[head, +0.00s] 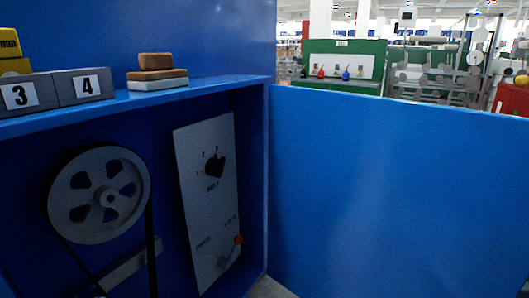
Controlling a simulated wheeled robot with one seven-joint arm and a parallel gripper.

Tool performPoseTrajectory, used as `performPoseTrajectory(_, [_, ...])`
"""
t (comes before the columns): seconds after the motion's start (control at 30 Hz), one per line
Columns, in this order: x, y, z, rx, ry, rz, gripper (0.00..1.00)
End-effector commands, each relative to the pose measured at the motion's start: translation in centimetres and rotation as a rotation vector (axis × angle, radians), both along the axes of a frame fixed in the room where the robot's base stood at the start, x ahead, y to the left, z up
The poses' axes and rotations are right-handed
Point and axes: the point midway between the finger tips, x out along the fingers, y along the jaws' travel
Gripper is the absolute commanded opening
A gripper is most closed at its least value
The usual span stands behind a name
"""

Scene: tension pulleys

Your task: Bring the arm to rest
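My gripper and arm do not show in the head view. A grey spoked pulley (99,195) is mounted inside the blue cabinet (190,98) at the left. A dark belt (151,240) runs down from the pulley, past a grey bar (130,268), and its lower end is cut off by the frame. A pale control panel (207,200) stands to the right of the pulley. It carries a black knob (215,167) and a lever with an orange tip (238,240).
A blue panel (390,195) fills the right side. On the cabinet's ledge are grey blocks marked 3 (27,95) and 4 (85,86), stacked brown and white blocks (156,73), and yellow blocks (10,50). A green board (345,64) and other equipment stand behind.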

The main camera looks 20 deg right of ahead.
Motion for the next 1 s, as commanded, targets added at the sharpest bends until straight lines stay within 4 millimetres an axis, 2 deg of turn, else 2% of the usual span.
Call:
performPoseTrajectory(0.13, [-2.8, -0.4, -2.8, -0.034, 0.015, -0.072, 0.33])
performPoseTrajectory(0.27, [-6.4, 0.2, -6.5, -0.073, 0.035, -0.155, 0.33])
performPoseTrajectory(0.47, [-12.2, 3.0, -12.1, -0.124, 0.071, -0.281, 0.33])
performPoseTrajectory(0.57, [-15.1, 5.3, -14.6, -0.142, 0.09, -0.341, 0.33])
performPoseTrajectory(0.77, [-20.3, 11.5, -18.5, -0.169, 0.13, -0.459, 0.33])
performPoseTrajectory(0.9, [-22.9, 17.0, -20.1, -0.178, 0.156, -0.543, 0.33])
performPoseTrajectory(1.0, [-24.1, 21.2, -20.5, -0.179, 0.173, -0.601, 0.33])
